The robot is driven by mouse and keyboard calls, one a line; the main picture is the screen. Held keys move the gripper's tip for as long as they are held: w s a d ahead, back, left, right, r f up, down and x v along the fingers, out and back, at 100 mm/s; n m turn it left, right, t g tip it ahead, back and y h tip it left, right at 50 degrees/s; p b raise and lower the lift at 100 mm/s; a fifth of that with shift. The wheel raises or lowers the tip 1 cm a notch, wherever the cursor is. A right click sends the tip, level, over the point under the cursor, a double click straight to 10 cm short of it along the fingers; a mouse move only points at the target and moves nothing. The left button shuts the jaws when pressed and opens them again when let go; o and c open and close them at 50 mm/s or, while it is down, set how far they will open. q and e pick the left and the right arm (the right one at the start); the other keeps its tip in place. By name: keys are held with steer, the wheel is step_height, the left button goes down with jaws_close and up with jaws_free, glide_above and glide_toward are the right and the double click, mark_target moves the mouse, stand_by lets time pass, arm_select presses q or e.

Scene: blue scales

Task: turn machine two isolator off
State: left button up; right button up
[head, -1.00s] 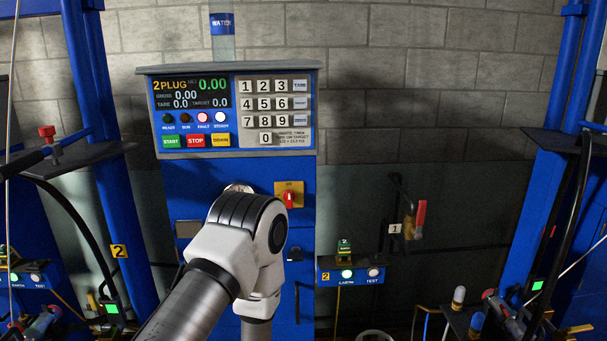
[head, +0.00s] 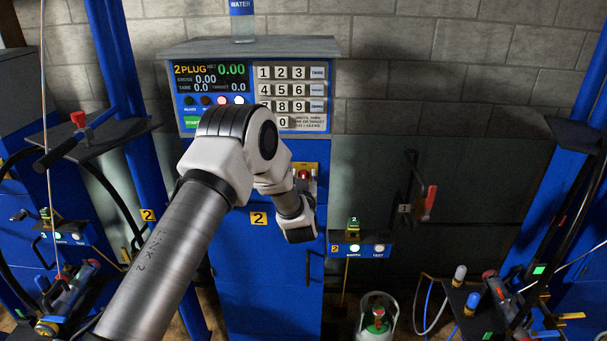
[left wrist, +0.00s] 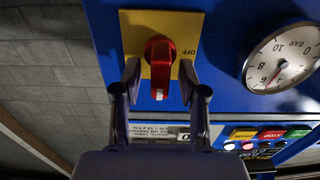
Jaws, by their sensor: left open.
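The machine two isolator is a red rotary handle on a yellow plate (head: 314,167), on the blue cabinet marked 2. In the head view it is partly covered by my left gripper (head: 306,186). In the left wrist view the red handle (left wrist: 160,68) lies along the picture's vertical, its pale-marked end low. The word OFF reads upside down at the right of the yellow plate (left wrist: 133,30). My left gripper (left wrist: 160,70) is open, with one finger on each side of the handle; contact cannot be told. My right gripper is not in view.
A pressure gauge (left wrist: 283,58) is beside the isolator. The display panel (head: 213,78) and keypad are above it. A small earth/test box (head: 357,249) is to the right. A lever valve marked 1 (head: 429,203) is further right. A gas cylinder (head: 377,320) stands on the floor.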

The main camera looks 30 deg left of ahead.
arm_select(q)
steer(key=shift+s, duration=0.1)
steer(key=shift+c, duration=1)
jaws_close()
steer(key=shift+f, duration=0.1)
